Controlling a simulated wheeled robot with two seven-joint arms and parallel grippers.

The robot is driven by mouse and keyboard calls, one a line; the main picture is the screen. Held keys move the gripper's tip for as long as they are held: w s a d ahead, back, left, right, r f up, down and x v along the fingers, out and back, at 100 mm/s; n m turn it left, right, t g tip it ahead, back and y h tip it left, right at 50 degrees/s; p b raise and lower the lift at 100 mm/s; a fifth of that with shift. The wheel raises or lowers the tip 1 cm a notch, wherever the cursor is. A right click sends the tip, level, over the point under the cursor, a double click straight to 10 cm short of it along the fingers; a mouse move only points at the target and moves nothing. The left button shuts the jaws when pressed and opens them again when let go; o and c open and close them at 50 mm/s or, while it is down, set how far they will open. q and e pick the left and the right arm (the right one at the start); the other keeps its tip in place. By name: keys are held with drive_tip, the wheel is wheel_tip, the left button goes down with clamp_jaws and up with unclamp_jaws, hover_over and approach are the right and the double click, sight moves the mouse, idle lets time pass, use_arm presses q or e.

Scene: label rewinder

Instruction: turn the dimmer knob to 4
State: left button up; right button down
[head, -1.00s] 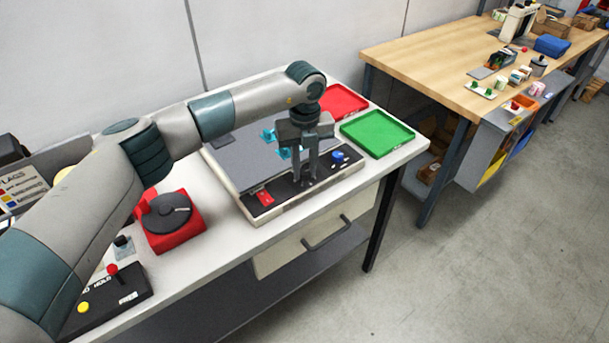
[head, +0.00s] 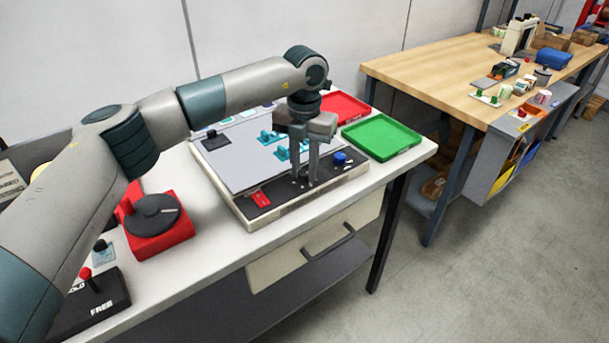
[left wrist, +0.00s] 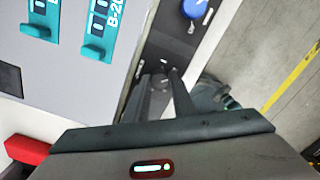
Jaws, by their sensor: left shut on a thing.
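My left gripper (head: 305,182) points straight down over the black strip at the front of the grey panel (head: 235,160). Its fingers are shut on the dimmer knob, which they mostly hide in the head view. In the left wrist view a small part of the dark dimmer knob (left wrist: 158,84) shows between the fingertips (left wrist: 161,74). The knob's pointer and the number it points at cannot be read. My right gripper is not in view.
On the strip, a blue button (head: 340,158) is right of the gripper and a red switch (head: 260,199) is left. A red unit with a black disc (head: 155,222) is left. A green tray (head: 382,138) is at right.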

use_arm(q)
drive_tip(key=shift+f+m+b, duration=0.15)
drive_tip(key=shift+m+b, duration=0.15)
drive_tip(key=shift+m, duration=0.1)
drive_tip(key=m+b, duration=0.3)
drive_tip(key=shift+m, duration=0.4)
drive_tip(key=m+b, duration=0.1)
drive_tip(key=m, duration=0.1)
drive_tip(key=shift+m+b, duration=0.35)
drive_tip(key=shift+m, duration=0.05)
drive_tip(key=m+b, duration=0.1)
drive_tip(key=m, duration=0.1)
drive_tip(key=shift+m, duration=0.3)
drive_tip(key=m, duration=0.2)
drive_tip(key=shift+m+b, duration=0.3)
drive_tip(key=shift+m, duration=0.1)
drive_tip(key=m, duration=0.2)
drive_tip(key=shift+w+r+m, duration=0.1)
drive_tip(key=shift+r+m, duration=0.1)
drive_tip(key=shift+m, duration=1.5)
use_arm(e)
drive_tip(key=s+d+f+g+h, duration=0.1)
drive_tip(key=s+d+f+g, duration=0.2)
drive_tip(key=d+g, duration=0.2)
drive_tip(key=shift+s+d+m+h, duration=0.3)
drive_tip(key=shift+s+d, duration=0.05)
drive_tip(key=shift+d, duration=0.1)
